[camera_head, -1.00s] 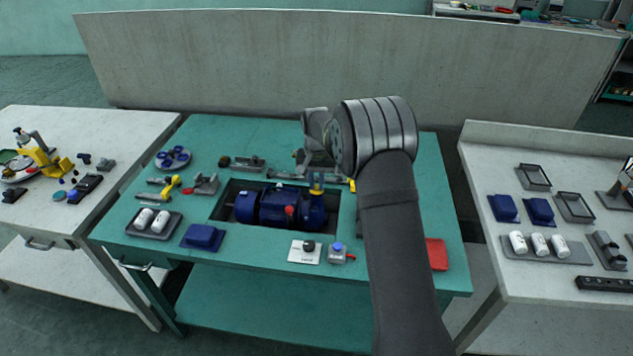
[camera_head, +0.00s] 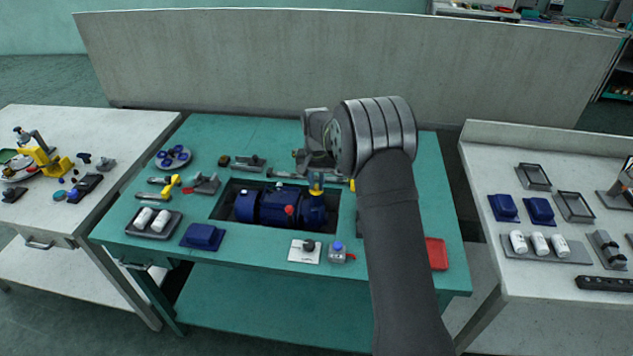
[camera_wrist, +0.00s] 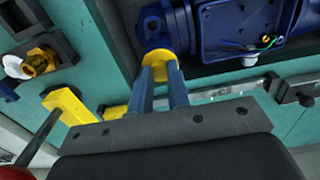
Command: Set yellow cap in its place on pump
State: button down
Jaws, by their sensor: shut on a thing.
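The yellow cap (camera_wrist: 161,58) is between the blue fingertips of my gripper (camera_wrist: 164,76), which is shut on it. In the wrist view the cap is right against the blue pump (camera_wrist: 230,25), at its round end part; I cannot tell whether it is fully seated. In the head view the cap (camera_head: 316,181) shows over the right end of the pump (camera_head: 270,208), below my wrist. The pump lies in a dark recess in the green table. The fingers partly hide the cap's near side.
A yellow-handled tool (camera_wrist: 70,104) and a grey clamp (camera_wrist: 298,92) lie near the gripper. A blue cover (camera_head: 203,236), a tray with white cylinders (camera_head: 136,222), a white switch plate (camera_head: 304,251) and a red tray (camera_head: 437,253) stand around the recess.

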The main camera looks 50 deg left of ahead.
dwell(0.3)
jog(key=c, duration=1.3)
grip_release()
jog(key=shift+r, duration=3)
jog(key=shift+f, duration=3.05)
jog(key=shift+r, duration=0.15)
